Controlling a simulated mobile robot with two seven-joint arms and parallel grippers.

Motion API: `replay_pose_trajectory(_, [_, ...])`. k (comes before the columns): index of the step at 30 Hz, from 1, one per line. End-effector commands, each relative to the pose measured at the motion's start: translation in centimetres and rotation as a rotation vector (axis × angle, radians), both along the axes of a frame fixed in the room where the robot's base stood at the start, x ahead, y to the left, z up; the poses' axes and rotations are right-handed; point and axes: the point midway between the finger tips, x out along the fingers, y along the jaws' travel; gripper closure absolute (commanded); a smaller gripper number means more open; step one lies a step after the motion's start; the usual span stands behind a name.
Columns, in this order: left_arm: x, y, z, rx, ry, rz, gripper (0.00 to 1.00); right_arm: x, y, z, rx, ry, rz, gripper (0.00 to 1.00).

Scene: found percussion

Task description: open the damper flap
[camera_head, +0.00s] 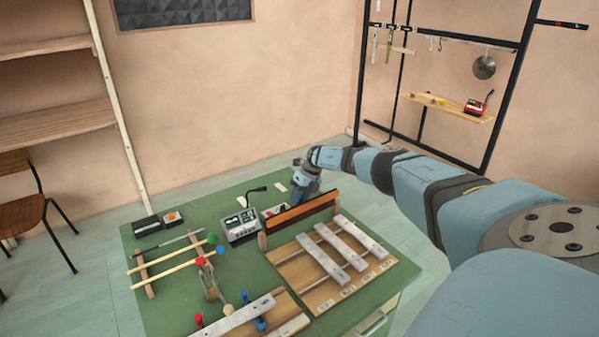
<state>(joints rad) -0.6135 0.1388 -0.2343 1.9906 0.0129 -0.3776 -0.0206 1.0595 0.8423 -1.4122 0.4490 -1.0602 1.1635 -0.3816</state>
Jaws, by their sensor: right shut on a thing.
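The damper flap (301,214) is a long orange-brown board with a dark edge, standing along the back of a wooden base (292,271) that carries three metal bars (342,247). My right gripper (299,196) is at the flap's far side, near its middle, and is shut on it. The flap and my own wrist partly hide the fingers. The flap stands raised on edge, clear of the bars; its exact angle is hard to tell. My left gripper is not in view.
The green table (180,287) also holds a grey meter (241,226) with a gooseneck, a rack of mallets (168,261), a front metal bar (235,316) on wood, and a black box (147,226). A shelf (448,107) hangs at the back right.

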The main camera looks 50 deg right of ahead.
Motion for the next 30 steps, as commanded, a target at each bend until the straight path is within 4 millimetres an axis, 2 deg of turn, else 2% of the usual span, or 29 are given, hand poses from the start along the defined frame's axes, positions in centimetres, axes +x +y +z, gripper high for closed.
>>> replay_pose_trajectory(11, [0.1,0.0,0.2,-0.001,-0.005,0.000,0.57,0.1,0.1,0.0,0.002,0.002,0.001,1.00])
replay_pose_trajectory(12, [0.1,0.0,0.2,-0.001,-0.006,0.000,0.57,0.1,0.1,0.0,0.002,0.002,0.001,0.66])
replay_pose_trajectory(14, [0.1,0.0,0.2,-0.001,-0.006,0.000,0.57,0.0,0.1,0.0,0.002,0.002,0.001,0.53])
replay_pose_trajectory(15, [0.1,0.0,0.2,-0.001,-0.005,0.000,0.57,0.0,0.1,0.0,0.002,0.002,0.001,0.50])
replay_pose_trajectory(24, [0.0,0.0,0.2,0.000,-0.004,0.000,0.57,-0.1,-0.1,0.3,0.001,0.003,0.000,0.50])
replay_pose_trajectory(26, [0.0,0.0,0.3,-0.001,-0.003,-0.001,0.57,-0.1,-0.3,0.8,0.001,0.002,0.000,0.50])
replay_pose_trajectory(30, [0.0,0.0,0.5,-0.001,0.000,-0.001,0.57,-0.6,-1.1,3.0,0.001,-0.001,0.001,0.50])
